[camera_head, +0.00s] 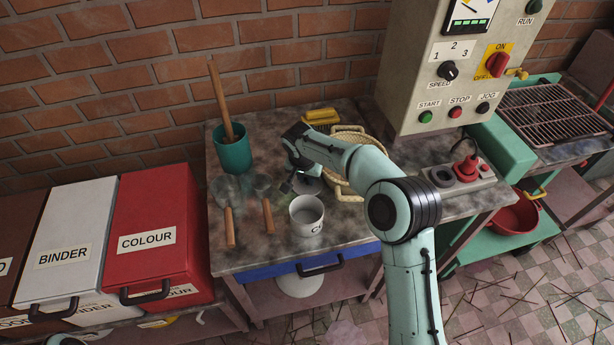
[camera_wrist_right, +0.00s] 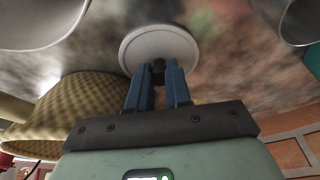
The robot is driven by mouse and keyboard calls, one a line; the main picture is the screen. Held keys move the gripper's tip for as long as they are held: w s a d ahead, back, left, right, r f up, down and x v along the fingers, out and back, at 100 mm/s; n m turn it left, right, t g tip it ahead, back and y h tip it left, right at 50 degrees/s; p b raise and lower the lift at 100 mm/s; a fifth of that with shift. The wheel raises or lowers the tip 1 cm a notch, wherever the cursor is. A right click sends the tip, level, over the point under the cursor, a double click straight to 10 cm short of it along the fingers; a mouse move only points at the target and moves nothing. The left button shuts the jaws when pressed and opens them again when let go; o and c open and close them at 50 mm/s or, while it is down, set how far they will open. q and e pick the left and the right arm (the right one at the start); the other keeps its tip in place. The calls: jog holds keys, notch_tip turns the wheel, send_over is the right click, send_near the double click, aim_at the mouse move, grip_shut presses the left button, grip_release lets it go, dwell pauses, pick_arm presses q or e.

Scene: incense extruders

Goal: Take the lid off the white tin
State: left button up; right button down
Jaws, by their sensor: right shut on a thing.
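The white tin (camera_head: 307,229) stands upright near the front of the worktable, with part of a label on its side. In the head view its top looks open. A pale round lid (camera_wrist_right: 140,42) with a dark knob shows in the right wrist view. My right gripper (camera_wrist_right: 158,78) is shut on that knob, so the lid is off the tin. In the head view the right gripper (camera_head: 290,185) is just behind the tin, partly hidden by my own arm. I cannot tell whether the lid touches the table. My left gripper is not in view.
A teal pot (camera_head: 233,156) with a stick stands at the back left. Two wooden-handled sieves (camera_head: 228,190) lie left of the tin. A woven basket (camera_head: 345,181) is to the right, close to the gripper. The control box (camera_head: 420,75) stands at the back right.

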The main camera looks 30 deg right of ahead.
aim_at(304, 193)
jog(key=shift+f, duration=0.1)
jog(key=c, duration=1.1)
grip_release()
jog(key=shift+o, duration=0.2)
jog(key=v, duration=1.2)
jog(key=shift+p, duration=0.45)
